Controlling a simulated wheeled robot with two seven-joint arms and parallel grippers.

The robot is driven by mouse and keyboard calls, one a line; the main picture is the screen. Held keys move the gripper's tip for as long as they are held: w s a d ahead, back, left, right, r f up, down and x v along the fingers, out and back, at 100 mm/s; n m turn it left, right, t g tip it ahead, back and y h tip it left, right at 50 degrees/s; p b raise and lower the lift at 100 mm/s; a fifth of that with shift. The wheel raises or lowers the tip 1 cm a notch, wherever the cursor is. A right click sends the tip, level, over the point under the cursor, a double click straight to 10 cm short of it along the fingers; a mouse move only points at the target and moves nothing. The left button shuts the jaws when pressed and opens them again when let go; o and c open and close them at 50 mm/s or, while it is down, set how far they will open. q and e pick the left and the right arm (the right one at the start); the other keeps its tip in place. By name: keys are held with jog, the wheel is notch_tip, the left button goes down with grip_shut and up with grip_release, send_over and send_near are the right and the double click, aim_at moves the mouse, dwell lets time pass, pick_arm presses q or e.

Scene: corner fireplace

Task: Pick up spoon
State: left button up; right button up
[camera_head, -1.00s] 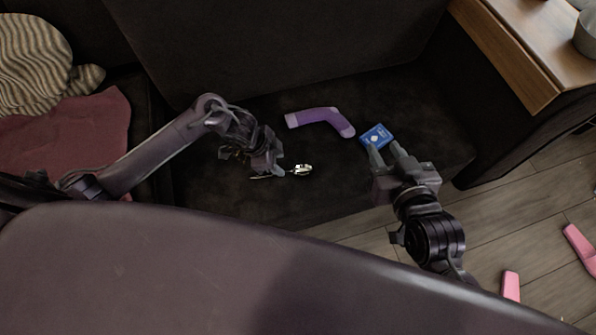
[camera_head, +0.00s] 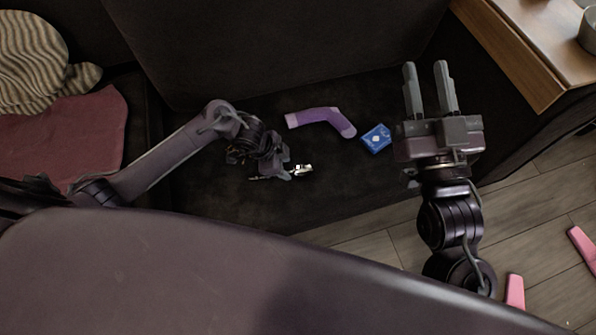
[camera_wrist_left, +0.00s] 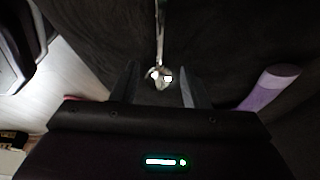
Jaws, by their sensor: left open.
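A shiny silver spoon (camera_head: 303,170) lies on the dark sofa seat in the head view, partly hidden by my left gripper (camera_head: 287,173). In the left wrist view the spoon (camera_wrist_left: 160,45) runs away from the gripper. Its bright bowl sits in the gap between the two open fingers of my left gripper (camera_wrist_left: 158,74), and its handle extends toward the top edge. I cannot tell whether the fingers touch it. My right gripper (camera_head: 427,66) is open and empty, fingers pointing up the picture, right of the blue card box.
A purple sock (camera_head: 322,117) and a blue card box (camera_head: 376,139) lie on the seat (camera_head: 340,185) beyond the spoon. A wooden table (camera_head: 530,45) stands at right. Pink pieces (camera_head: 515,291) lie on the floor. A striped cushion (camera_head: 35,65) and red cloth (camera_head: 75,140) are at left.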

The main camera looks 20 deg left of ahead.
aim_at(302, 170)
pick_arm(q)
jog(key=b+x, duration=0.1)
jog(key=x, duration=0.1)
jog(key=shift+f, duration=0.3)
pick_arm(e)
jog(key=s+d+r+t+y, duration=0.2)
jog(key=s+r+t, duration=0.2)
jog(key=r, duration=0.5)
jog(key=shift+s+t+y, duration=0.2)
jog(key=shift+t+y, duration=0.1)
jog(key=shift+t, duration=0.2)
jog(key=shift+d+r, duration=0.1)
pick_arm(q)
grip_shut()
